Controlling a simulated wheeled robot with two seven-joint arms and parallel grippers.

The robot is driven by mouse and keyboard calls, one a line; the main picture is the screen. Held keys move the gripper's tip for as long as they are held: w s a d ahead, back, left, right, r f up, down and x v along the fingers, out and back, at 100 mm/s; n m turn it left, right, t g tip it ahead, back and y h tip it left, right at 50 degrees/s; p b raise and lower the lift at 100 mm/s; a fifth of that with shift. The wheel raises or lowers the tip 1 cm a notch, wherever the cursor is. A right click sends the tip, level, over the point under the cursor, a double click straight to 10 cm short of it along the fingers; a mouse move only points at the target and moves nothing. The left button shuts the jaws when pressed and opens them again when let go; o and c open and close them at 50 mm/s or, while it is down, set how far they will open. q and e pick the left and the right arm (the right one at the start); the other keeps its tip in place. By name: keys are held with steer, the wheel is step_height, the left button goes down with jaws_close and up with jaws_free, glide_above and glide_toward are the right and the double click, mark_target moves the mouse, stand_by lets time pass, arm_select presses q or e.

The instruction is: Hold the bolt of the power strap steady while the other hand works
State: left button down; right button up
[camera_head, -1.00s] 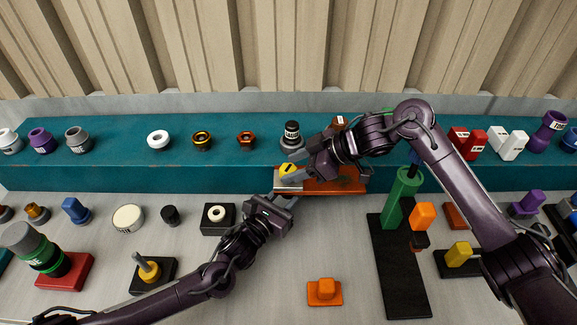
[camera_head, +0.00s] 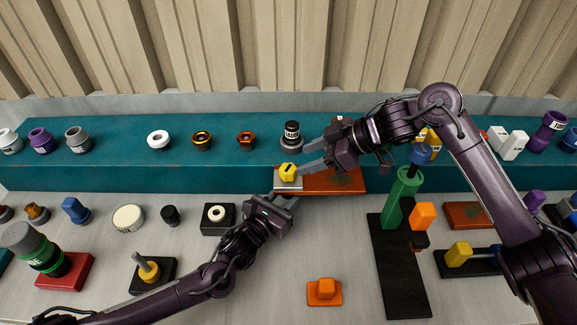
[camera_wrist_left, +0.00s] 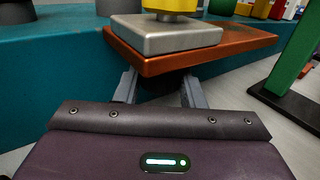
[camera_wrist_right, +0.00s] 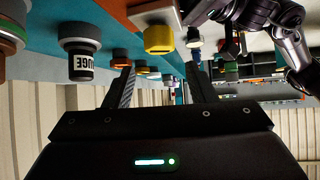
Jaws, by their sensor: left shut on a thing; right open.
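The power strap is a copper-orange plate (camera_head: 335,183) with a silver block (camera_head: 288,184) at its left end, at the front edge of the teal ledge. A yellow hexagonal piece (camera_head: 288,172) stands on the block; it also shows in the right wrist view (camera_wrist_right: 158,38). My left gripper (camera_head: 283,197) is below the plate's left end, shut on a dark round part (camera_wrist_left: 181,84) under it, perhaps the bolt's lower end, mostly hidden. My right gripper (camera_head: 305,158) is open and empty, just right of and above the yellow piece, apart from it.
A black-and-grey gauge (camera_head: 291,136) stands behind the yellow piece, close to my right fingers. Several rings and knobs line the teal ledge (camera_head: 110,178). A tall green post (camera_head: 402,195) on a black base stands to the right.

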step_height(320, 180, up, 9)
steer(key=v, duration=1.1)
steer(key=shift+d, duration=0.35)
steer(key=shift+f, duration=0.1)
arm_select(q)
steer(key=c, duration=0.9)
jaws_free()
steer(key=shift+o, duration=0.2)
steer(key=b+v, duration=0.1)
steer(key=v, duration=0.7)
steer(key=shift+w, duration=0.1)
arm_select(e)
steer(key=shift+f, duration=0.65)
arm_select(q)
steer(key=shift+f, duration=0.1)
arm_select(e)
steer(key=shift+s, duration=0.1)
